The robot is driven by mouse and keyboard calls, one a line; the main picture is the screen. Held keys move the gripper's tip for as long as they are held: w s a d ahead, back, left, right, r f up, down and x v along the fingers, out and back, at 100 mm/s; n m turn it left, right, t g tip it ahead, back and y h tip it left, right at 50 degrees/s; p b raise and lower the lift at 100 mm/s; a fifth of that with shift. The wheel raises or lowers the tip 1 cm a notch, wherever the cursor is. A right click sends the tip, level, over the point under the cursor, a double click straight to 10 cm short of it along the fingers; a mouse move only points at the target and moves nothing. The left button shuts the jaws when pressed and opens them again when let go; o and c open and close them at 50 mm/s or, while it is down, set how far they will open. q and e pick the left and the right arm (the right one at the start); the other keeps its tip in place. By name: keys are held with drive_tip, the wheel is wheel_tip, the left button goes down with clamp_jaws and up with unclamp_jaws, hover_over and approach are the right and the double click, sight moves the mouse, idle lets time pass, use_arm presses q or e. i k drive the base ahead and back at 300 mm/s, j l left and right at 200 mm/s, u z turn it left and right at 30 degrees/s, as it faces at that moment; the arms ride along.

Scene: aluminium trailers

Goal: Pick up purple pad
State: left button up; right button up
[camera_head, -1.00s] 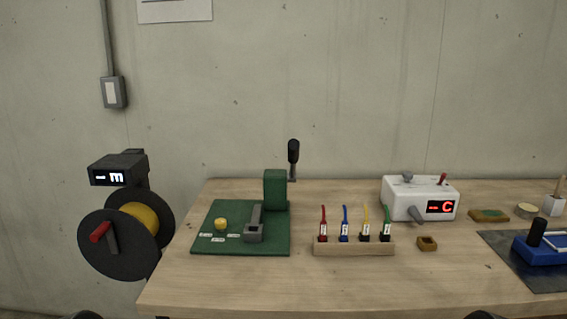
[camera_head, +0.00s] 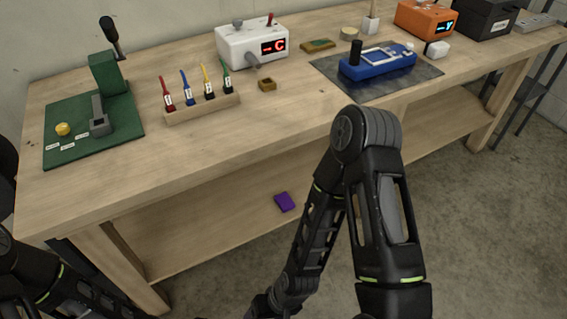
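The purple pad (camera_head: 285,202) is a small flat purple block lying on the lower shelf (camera_head: 215,225) of the wooden workbench, near the shelf's front edge. It is fully visible, just left of my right arm. My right arm reaches down in the middle of the view, and its gripper is not clearly seen at the bottom edge. My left arm shows at the lower left corner, and its gripper is out of view. Neither arm touches the pad.
The bench top (camera_head: 300,110) overhangs the shelf. On it stand a green press (camera_head: 108,72), a rack of coloured probes (camera_head: 203,108), a white device (camera_head: 250,42), a blue fixture (camera_head: 378,62) and an orange box (camera_head: 427,18). The bench's front leg (camera_head: 120,265) stands at left.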

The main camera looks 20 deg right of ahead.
sight(285, 202)
drive_tip(key=z, duration=0.8)
drive_tip(key=i+l, duration=0.3)
drive_tip(key=l, duration=0.15)
drive_tip(key=i+l+u, duration=0.2)
drive_tip(key=l+u, duration=0.1)
drive_tip(key=u, duration=1.35)
drive_tip(key=k+j, duration=0.05)
